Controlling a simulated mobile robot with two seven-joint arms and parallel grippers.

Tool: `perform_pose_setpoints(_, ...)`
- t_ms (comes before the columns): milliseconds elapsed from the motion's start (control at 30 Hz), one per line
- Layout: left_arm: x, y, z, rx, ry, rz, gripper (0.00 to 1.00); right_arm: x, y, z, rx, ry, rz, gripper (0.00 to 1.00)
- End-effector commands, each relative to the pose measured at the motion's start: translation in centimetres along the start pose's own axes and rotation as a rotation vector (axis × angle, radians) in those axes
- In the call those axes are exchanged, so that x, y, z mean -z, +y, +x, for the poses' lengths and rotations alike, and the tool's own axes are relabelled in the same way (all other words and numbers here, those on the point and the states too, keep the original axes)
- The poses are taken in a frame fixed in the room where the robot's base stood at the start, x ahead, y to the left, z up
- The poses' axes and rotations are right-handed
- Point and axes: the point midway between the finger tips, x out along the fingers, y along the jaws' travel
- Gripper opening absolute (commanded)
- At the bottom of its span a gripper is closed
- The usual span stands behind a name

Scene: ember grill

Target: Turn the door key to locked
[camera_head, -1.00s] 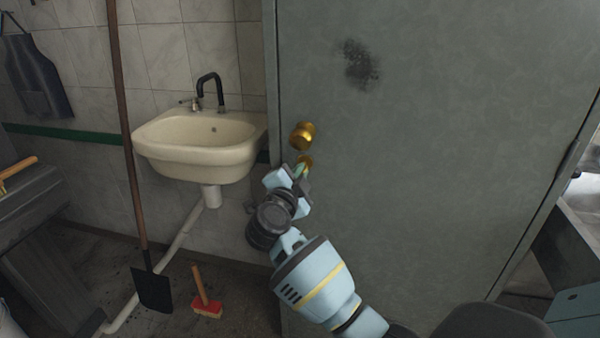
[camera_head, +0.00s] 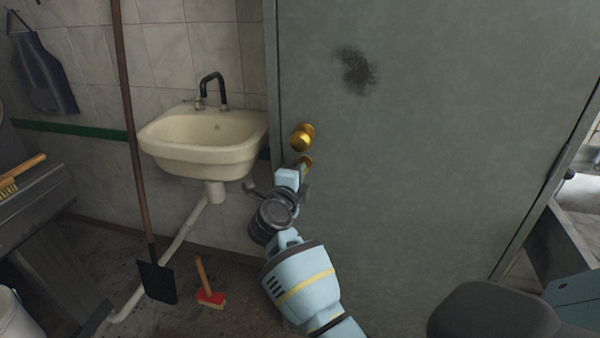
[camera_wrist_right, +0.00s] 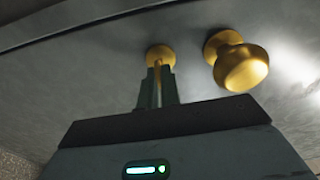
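The grey-green door (camera_head: 430,140) fills the right half of the head view. A round brass knob (camera_head: 302,137) is near its left edge, and it also shows at right in the wrist view (camera_wrist_right: 240,68). Below the knob is a brass lock plate (camera_head: 307,161). In the wrist view the lock plate (camera_wrist_right: 160,53) has a thin brass key (camera_wrist_right: 158,73) standing out from it. My right gripper (camera_head: 302,172) is at the key, with its two dark fingers closed on either side of it. The key's grip end is hidden between the fingers. My left gripper is in neither view.
A cream sink (camera_head: 205,145) with a black tap is on the tiled wall left of the door. A long-handled shovel (camera_head: 156,280) leans before the wall. A workbench (camera_head: 35,210) is at far left.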

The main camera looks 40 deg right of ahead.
Motion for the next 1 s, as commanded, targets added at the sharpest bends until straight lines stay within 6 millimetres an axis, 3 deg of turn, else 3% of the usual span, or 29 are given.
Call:
perform_pose_setpoints(467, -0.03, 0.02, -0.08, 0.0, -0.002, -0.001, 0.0, -0.07, -0.07, -0.04, 0.0, -0.003, 0.014, 0.0)
perform_pose_setpoints(500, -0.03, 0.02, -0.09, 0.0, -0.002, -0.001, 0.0, -0.07, -0.07, -0.04, 0.0, -0.003, 0.014, 0.1)
perform_pose_setpoints(633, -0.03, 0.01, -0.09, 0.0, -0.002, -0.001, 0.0, -0.06, -0.06, -0.03, 0.0, -0.002, 0.014, 0.27)
perform_pose_setpoints(1000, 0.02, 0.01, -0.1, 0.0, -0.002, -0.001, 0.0, -0.07, 0.02, -0.63, -0.001, -0.002, 0.013, 0.27)
